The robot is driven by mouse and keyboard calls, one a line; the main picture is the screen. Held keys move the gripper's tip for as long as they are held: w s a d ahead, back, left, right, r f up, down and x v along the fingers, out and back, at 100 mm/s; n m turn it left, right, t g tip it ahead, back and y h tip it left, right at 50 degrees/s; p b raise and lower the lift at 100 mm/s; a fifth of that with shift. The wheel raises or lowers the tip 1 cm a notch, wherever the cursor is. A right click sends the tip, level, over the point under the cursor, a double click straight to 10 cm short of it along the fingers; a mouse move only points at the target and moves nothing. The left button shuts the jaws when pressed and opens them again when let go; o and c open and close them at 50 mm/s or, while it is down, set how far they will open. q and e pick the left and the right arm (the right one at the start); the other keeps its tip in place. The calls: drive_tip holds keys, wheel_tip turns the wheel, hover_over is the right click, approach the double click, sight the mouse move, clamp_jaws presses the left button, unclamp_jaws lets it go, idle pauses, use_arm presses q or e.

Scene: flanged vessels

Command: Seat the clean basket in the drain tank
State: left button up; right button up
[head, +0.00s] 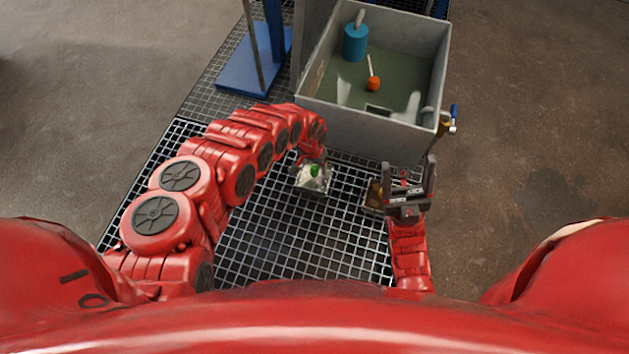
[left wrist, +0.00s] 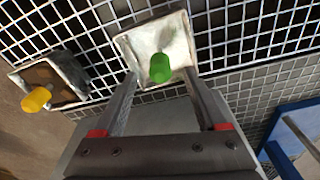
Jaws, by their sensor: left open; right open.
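The clean basket (head: 323,184), a pale square tray with a green knob (head: 314,170), sits on the grating in front of the tank. In the left wrist view the basket (left wrist: 172,32) lies ahead and its green knob (left wrist: 160,68) shows between the fingertips. My left gripper (left wrist: 161,78) is open; contact with the knob cannot be told. The grey drain tank (head: 350,128) stands behind the basket, open at the top. My right gripper (head: 408,163) is open and empty in front of the tank's right side.
A brown, dirty-looking basket (left wrist: 42,75) with a yellow knob (left wrist: 37,99) sits nearby, partly hidden by my right gripper in the head view. The tank holds a blue cylinder (head: 355,43) and an orange ball (head: 373,84). A blue-handled valve (head: 453,112) is on its right. A blue stand (head: 245,72) is left.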

use_arm(q)
wheel_tip(320, 180, down, 3)
drive_tip(key=shift+w+d+b, duration=0.1)
drive_tip(key=shift+w+b, duration=0.05)
drive_tip(key=shift+b, duration=0.45)
drive_tip(key=shift+r, duration=0.15)
clamp_jaws()
idle(0.8)
